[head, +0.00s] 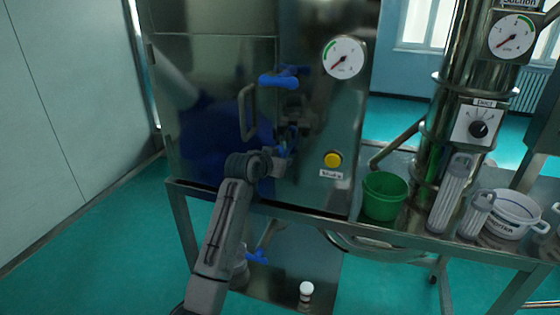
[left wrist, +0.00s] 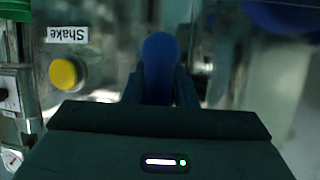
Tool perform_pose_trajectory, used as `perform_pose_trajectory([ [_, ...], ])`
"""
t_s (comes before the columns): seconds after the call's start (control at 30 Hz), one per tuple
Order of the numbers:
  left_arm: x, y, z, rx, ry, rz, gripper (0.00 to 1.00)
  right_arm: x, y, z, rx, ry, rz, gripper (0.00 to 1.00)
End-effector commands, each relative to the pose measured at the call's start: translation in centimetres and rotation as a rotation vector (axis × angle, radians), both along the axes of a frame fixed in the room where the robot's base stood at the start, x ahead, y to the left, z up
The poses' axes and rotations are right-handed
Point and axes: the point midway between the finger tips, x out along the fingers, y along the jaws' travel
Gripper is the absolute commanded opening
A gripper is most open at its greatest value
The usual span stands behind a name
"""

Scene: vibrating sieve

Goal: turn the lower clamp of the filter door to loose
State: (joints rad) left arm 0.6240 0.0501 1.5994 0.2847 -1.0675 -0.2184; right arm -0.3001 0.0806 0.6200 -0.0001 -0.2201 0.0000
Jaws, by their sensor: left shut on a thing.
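The filter door (head: 215,115) is a shiny metal panel on the cabinet, with a vertical handle (head: 247,112). The upper clamp (head: 278,80) is blue and lies roughly level across the door's right edge. My left arm reaches up from below to the lower clamp, which is largely hidden behind it in the head view. My left gripper (head: 284,156) is shut on this lower clamp. In the left wrist view the blue rounded end of the lower clamp (left wrist: 160,55) stands between the two dark fingers (left wrist: 160,86). My right gripper is out of view.
A yellow Shake button (head: 332,159) is close to the right of my gripper. A pressure gauge (head: 343,57) is above it. A green bucket (head: 384,197) stands on the bench at right. Open floor lies at left.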

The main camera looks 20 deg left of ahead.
Motion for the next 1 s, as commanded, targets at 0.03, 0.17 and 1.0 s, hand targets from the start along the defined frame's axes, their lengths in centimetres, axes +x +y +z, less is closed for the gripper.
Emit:
perform_pose_trajectory([
  [0.03,0.0,-0.1,0.1,-0.002,-0.003,-0.003,0.02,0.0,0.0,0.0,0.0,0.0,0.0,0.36],
  [0.17,0.0,-0.1,0.0,-0.002,-0.001,-0.002,0.29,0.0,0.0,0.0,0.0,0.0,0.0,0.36],
  [1.0,0.0,-0.1,-0.5,-0.379,0.013,0.0,0.42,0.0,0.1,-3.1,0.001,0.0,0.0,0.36],
])
